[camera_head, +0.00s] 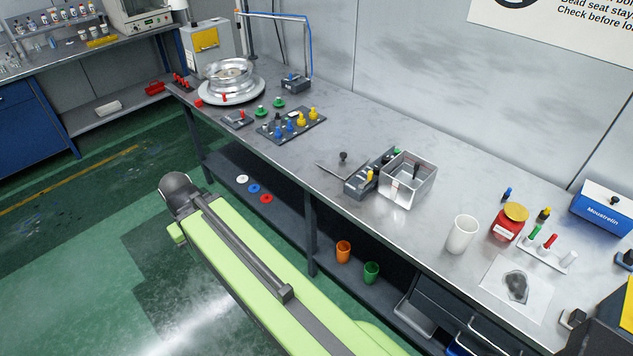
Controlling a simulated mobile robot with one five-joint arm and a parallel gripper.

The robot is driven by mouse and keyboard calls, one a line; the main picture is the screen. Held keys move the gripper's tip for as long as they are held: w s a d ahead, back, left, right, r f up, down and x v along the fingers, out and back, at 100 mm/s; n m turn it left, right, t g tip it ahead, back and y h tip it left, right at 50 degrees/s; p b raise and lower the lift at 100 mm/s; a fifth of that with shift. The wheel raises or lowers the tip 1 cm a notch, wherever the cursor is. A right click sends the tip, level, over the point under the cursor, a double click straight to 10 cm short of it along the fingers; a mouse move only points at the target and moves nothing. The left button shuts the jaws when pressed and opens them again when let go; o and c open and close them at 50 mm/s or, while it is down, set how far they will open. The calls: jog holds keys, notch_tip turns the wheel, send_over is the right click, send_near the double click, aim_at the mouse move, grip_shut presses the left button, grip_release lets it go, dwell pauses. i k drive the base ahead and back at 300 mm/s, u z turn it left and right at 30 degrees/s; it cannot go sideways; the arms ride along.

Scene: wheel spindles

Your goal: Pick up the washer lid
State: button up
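The likely washer lid is a flat grey plate with a small black knob (343,157), lying on the bench left of an open square metal box (420,190). The plate is close in colour to the bench top, so its outline is hard to make out. The box looks like the washer, and a dark-handled piece stands in it. My lime-green arm reaches up the left of the view, in front of the bench and apart from the plate. I cannot make out gripper fingers on it.
A grey rack (362,182) with coloured pieces stands close between the plate and box. A white cup (461,235) and red jar (508,224) stand to the right. A tray of coloured knobs (291,124) lies further left. Bare bench lies around the plate's left side.

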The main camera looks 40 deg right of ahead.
aim_at(343, 161)
jog(key=u, duration=0.15)
jog(key=i, duration=1.5)
jog(key=z, duration=0.85)
jog(key=i, duration=0.65)
jog(key=z, duration=0.45)
